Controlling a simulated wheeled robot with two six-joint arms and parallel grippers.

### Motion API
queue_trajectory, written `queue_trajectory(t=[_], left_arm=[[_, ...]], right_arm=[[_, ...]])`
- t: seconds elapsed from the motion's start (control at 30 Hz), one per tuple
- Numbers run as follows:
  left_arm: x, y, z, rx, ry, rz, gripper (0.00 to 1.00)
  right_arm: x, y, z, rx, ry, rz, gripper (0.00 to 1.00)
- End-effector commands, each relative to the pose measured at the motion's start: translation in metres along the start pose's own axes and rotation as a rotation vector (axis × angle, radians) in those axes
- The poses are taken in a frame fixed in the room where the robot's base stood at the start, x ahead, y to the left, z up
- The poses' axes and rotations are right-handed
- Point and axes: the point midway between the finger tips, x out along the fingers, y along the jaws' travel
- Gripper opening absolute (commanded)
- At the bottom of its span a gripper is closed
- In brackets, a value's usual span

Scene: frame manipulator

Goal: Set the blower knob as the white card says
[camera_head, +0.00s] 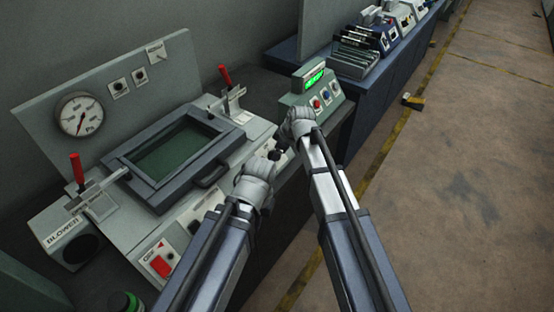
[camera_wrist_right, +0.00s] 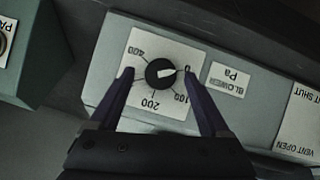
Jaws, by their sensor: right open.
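The blower knob (camera_wrist_right: 160,74) is round and black with a white pointer, on a white dial plate (camera_wrist_right: 138,48) marked 0, 100, 200 and 400. Its pointer is at or close to the 0 mark. A label (camera_wrist_right: 229,80) beside it reads "BLOWER Pa". My right gripper (camera_wrist_right: 158,76) is open, with one finger on each side of the knob; contact cannot be told. In the head view my right gripper (camera_head: 290,140) is over the bench's front right edge. My left gripper (camera_head: 262,170) is nearby; its jaws are unclear. A small white card (camera_head: 156,52) on the back panel is unreadable.
The bench carries a lidded frame with a dark green window (camera_head: 172,152), red-handled clamps (camera_head: 78,170) (camera_head: 226,78), a round gauge (camera_head: 80,115) and a red switch (camera_head: 160,264). A box with a green display (camera_head: 314,78) stands beyond my right gripper. Open floor lies right.

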Motion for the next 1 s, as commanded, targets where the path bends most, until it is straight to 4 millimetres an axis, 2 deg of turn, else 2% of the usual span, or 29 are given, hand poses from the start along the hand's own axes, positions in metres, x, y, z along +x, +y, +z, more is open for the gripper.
queue_trajectory(t=[0.07,0.33,0.37,1.0], left_arm=[[0.0063,0.0006,-0.0004,0.0,0.0,0.0,0.0],[0.0053,0.0005,-0.0003,0.0,0.0,0.0,0.0],[0.0053,0.0005,-0.0003,0.0,0.0,0.0,0.0],[0.0054,0.0005,-0.0003,0.0,0.0,0.0,0.0]], right_arm=[[0.0068,0.0,0.0004,0.0,0.0,0.0,0.81],[0.006,-0.0001,-0.0003,0.0,0.0,0.0,0.81],[0.006,-0.0001,-0.0003,0.0,0.0,0.0,0.78],[0.006,-0.0003,-0.0002,-0.001,0.0,0.0,0.06]])
